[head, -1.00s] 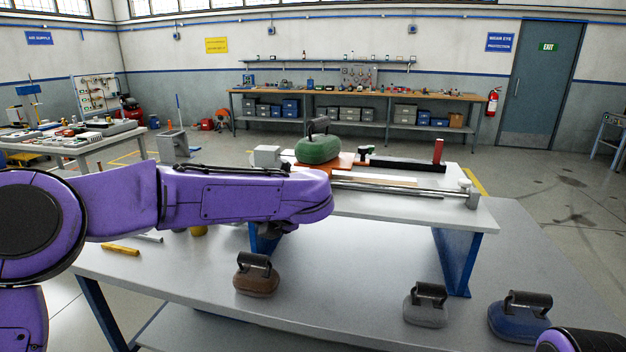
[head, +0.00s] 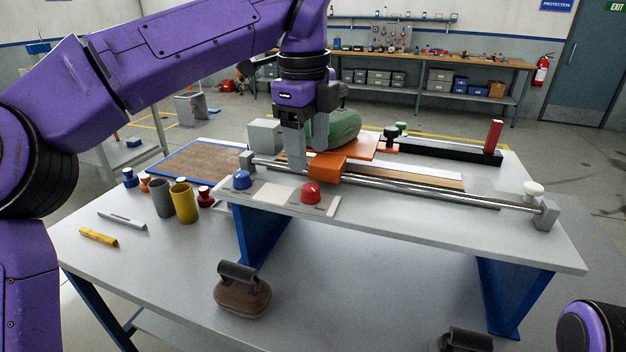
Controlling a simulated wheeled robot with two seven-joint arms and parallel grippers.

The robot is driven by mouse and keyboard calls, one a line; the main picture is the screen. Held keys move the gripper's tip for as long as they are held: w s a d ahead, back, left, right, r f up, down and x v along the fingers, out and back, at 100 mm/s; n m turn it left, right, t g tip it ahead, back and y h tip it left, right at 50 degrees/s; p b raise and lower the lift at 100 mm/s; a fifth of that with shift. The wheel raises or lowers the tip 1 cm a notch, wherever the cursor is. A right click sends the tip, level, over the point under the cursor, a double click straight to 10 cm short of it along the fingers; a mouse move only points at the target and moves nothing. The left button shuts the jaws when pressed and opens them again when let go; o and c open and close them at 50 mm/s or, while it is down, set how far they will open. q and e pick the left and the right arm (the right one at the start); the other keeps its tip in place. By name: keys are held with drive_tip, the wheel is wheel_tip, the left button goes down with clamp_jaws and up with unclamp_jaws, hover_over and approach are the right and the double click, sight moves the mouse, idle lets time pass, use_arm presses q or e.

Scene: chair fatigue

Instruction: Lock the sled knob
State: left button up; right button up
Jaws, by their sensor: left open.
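An orange sled (head: 365,147) sits on the raised bench, with an orange block (head: 327,168) on the steel rail (head: 420,191). A green weight (head: 338,130) rests on the sled. A black knob (head: 391,133) stands at the sled's right end, and a white knob (head: 533,187) tops the rail's right end post. I cannot tell for certain which is the sled knob. My left gripper (head: 292,160) points down, open, in front of the weight and just left of the orange block. Whether it touches anything is unclear. My right gripper is out of view.
A blue button (head: 242,180) and a red button (head: 311,193) sit on a plate at the bench front. A brown weight (head: 243,292) stands on the table below. Grey (head: 161,197) and yellow (head: 184,202) cups stand at left. Clear table lies under the bench.

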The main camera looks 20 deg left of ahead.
sight(311, 187)
use_arm(q)
drive_tip(key=f, duration=0.3)
drive_tip(key=w+f, duration=0.1)
drive_tip(key=f, duration=0.3)
drive_tip(key=shift+w+f, duration=0.1)
drive_tip(key=shift+w, duration=0.1)
drive_tip(key=shift+s+f, duration=0.1)
drive_tip(key=shift+f, duration=0.05)
drive_tip(key=shift+s, duration=0.2)
drive_tip(key=shift+w, duration=0.1)
drive_tip(key=c, duration=1)
drive_tip(key=shift+c, duration=0.2)
